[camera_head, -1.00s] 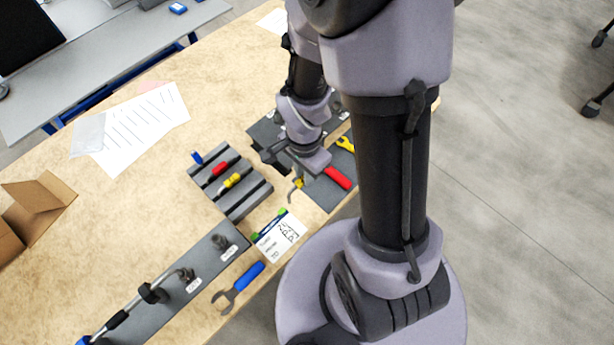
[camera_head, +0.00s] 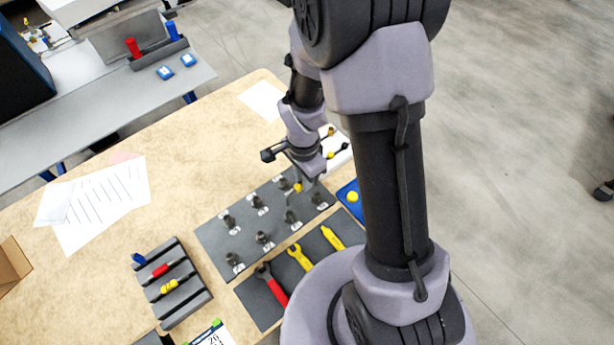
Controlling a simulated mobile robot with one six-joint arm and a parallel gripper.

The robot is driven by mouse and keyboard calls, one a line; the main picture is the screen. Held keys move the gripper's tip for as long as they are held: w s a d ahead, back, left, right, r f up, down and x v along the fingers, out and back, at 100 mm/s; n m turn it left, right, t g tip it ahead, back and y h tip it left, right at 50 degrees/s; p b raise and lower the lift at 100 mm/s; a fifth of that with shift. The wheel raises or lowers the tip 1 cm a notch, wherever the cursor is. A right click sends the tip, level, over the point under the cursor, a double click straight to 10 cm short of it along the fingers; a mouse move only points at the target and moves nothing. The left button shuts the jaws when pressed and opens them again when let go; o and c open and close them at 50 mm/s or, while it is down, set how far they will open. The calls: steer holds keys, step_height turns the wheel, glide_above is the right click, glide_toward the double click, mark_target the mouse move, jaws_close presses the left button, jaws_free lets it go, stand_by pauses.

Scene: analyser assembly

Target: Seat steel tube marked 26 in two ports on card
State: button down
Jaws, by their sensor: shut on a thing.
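My gripper (camera_head: 308,180) points down over the back right part of a grey port plate (camera_head: 213,236). It is shut on a thin steel tube with a small yellow mark (camera_head: 298,187); the tube's number is too small to read. Several dark upright ports with white labels stand on the plate, such as one at the front left (camera_head: 233,259). The tube shows close to the back right ports; I cannot tell whether it touches them. A white card (camera_head: 208,337) with green clips and print is cut off at the bottom edge.
A dark mat with a red-handled tool (camera_head: 277,290) and yellow tools (camera_head: 299,257) lies in front of the plate. A grey rack (camera_head: 190,306) holds small coloured tools at left. A blue tray (camera_head: 350,196) is at right. Papers (camera_head: 105,205) lie at back left, with bare table between.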

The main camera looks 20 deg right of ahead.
steer(key=shift+f+b, duration=1.85)
steer(key=shift+f, duration=0.7)
steer(key=shift+f+b, duration=0.25)
steer(key=shift+b, duration=0.4)
steer(key=shift+f+b, duration=0.3)
steer(key=shift+f, duration=0.05)
steer(key=shift+f+b, duration=0.55)
steer(key=shift+b, duration=0.05)
steer(key=shift+f+b, duration=0.4)
steer(key=shift+b, duration=0.05)
steer(key=shift+r, duration=0.1)
steer(key=shift+r+p, duration=0.45)
steer(key=shift+r, duration=0.1)
